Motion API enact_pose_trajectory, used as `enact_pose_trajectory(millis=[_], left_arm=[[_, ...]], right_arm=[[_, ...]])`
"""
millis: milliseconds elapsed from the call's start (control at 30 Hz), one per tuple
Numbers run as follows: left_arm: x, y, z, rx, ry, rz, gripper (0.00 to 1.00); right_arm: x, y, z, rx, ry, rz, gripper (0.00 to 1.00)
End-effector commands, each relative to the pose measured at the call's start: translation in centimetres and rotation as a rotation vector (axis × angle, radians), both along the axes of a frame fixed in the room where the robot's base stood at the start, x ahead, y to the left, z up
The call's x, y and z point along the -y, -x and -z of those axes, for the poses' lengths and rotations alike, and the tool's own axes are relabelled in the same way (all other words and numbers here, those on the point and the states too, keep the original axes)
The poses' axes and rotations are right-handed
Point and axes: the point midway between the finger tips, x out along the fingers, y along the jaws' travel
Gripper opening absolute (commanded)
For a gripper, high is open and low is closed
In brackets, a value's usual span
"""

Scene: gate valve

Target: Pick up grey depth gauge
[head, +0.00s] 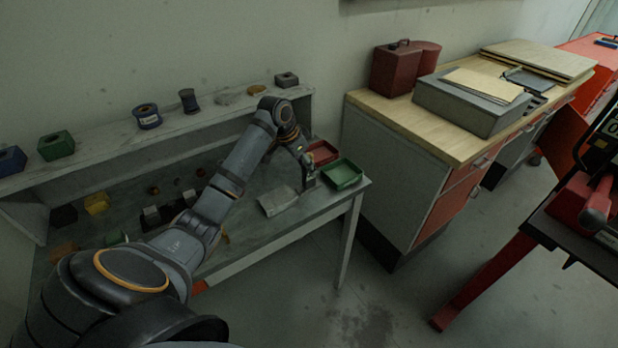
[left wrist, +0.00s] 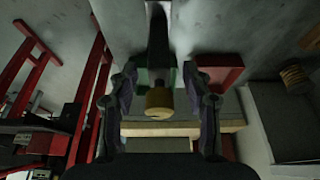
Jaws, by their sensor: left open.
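I cannot clearly make out a grey depth gauge in the head view. In the left wrist view, a dark grey upright bar (left wrist: 158,38) and a yellowish round-ended piece (left wrist: 159,101) lie in line between my fingers; I cannot tell whether they are one object or the gauge. My left gripper (head: 309,180) is low over the right end of the grey bench, beside the green tray. In the left wrist view the gripper (left wrist: 160,103) is open, one finger on each side of the yellowish piece, with visible gaps. My right gripper is not in view.
A green tray (head: 344,175) and a red tray (head: 324,153) sit close to the gripper. A pale flat plate (head: 279,201) lies left of it on the bench (head: 322,206). A shelf (head: 100,143) with spools and blocks runs behind. A wooden-topped cabinet (head: 385,112) stands to the right.

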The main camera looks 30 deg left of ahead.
Motion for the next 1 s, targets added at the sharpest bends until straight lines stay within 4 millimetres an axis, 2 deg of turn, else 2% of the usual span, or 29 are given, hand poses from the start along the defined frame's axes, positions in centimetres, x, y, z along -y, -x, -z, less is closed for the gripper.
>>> enact_pose_trajectory(millis=[33,200,433,800,1000], left_arm=[[0.3,-0.2,0.5,-0.005,0.003,0.001,0.49],[0.5,-1.0,2.7,-0.002,0.001,0.001,0.49],[0.5,-1.1,2.9,0.0,-0.002,0.001,0.49],[0.5,-1.1,2.9,0.0,-0.001,0.001,0.0],[0.5,-1.1,2.9,0.001,-0.001,0.001,0.0]], right_arm=[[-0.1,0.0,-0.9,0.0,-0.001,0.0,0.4],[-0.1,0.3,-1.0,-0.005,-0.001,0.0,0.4],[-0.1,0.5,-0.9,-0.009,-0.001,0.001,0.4],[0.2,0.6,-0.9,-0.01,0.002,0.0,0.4],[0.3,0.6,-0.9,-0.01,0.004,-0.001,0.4]])
